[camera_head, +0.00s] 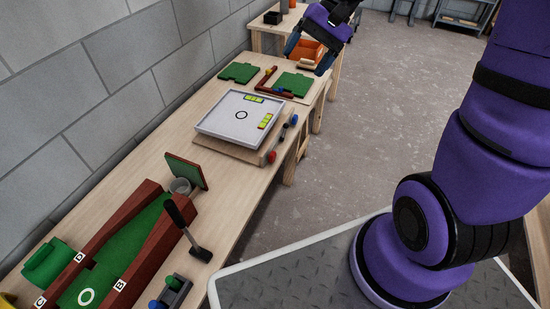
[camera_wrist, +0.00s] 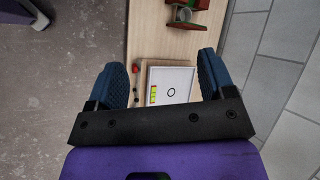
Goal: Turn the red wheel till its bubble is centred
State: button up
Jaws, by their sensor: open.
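A white square tray (camera_head: 225,124) with a black ring in its middle lies on a wooden base on the bench. Two yellow-green bubble vials are set in it, one along the back edge (camera_head: 255,98) and one by the right edge (camera_head: 265,121). The bubbles are too small to read. The red wheel (camera_head: 271,157) is at the base's near right corner; it also shows in the wrist view (camera_wrist: 136,69). A blue wheel (camera_head: 294,119) is farther along that side. My gripper (camera_head: 308,55) is open and empty, high beyond the tray. In the wrist view its fingers (camera_wrist: 162,62) frame the tray.
Green boards (camera_head: 239,72) and a red-brown corner piece lie behind the tray. A green lane with red-brown rails (camera_head: 150,243), a grey cup (camera_head: 180,186) and a black-handled tool (camera_head: 187,225) are nearer. A block wall bounds the bench's left; floor is open to the right.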

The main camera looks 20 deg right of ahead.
aim_at(274, 157)
jog(key=w+d+f+m+t+y, duration=0.2)
jog(key=w+f+m+y, duration=0.3)
jog(key=f, duration=0.7)
jog(key=w+d+f+m+t+y, duration=0.1)
jog(key=w+f+m+y, duration=0.2)
jog(key=w+f, duration=0.7)
jog(key=s+d+f+m+t+h, duration=0.1)
jog(key=s+d+f+m+t, duration=0.35)
jog(key=f, duration=1.05)
jog(key=s+a+f+m+t+h, duration=0.15)
jog(key=f+m+t, duration=0.55)
jog(key=f, duration=0.7)
jog(key=x, duration=0.7)
jog(key=w+d+x, duration=0.1)
jog(key=x, duration=0.2)
jog(key=shift+w+a+f, duration=0.2)
jog(key=shift+f, duration=0.1)
jog(key=c, duration=0.9)
